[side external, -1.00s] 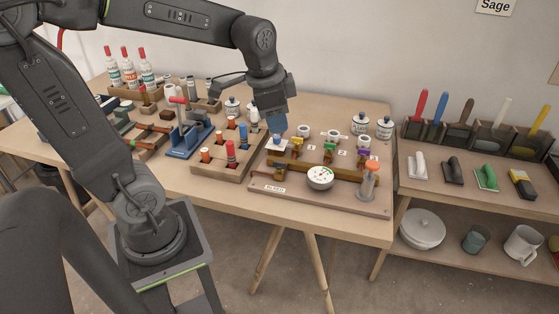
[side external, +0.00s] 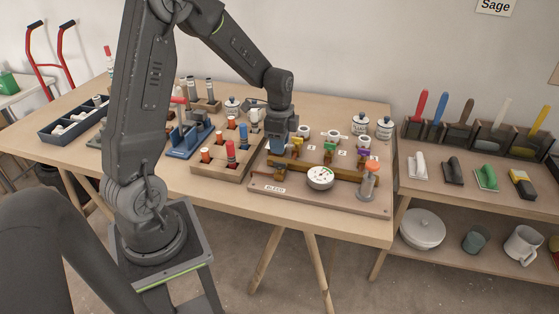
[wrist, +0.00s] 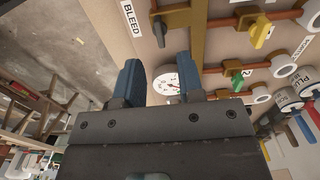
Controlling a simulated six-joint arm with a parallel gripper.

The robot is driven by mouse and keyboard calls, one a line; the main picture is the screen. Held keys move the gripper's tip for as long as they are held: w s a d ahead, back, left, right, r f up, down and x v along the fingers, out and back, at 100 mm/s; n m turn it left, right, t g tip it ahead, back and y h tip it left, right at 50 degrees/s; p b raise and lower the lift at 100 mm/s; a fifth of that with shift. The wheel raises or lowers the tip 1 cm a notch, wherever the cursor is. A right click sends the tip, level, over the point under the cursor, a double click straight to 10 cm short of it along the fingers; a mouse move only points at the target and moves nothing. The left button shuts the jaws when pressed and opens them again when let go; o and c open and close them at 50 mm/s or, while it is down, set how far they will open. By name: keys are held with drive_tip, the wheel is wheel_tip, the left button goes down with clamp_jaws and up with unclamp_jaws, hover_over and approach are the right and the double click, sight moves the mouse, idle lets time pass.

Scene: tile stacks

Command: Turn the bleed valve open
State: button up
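The board (side external: 330,200) with the BLEED label (side external: 272,188) lies on the table. The BLEED label also shows at the top of the wrist view (wrist: 132,16). Beside it there is a dark handle (wrist: 160,31) on a brownish fitting, which looks like the bleed valve. My gripper (wrist: 160,72) is open, with two blue fingers apart and nothing seen between them. The handle shows beyond the fingertips; I cannot tell whether they touch it. In the side view my gripper (side external: 277,148) is low over the board's left end and hides part of it.
A round white gauge (side external: 320,177) sits on the board, right of my gripper. Yellow (side external: 297,142), green (side external: 329,148) and purple (side external: 363,153) valve handles stand along the pipes.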

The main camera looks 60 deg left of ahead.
sight(279, 165)
wheel_tip(279, 165, down, 6)
drive_tip(key=shift+f, duration=0.25)
clamp_jaws()
idle(0.3)
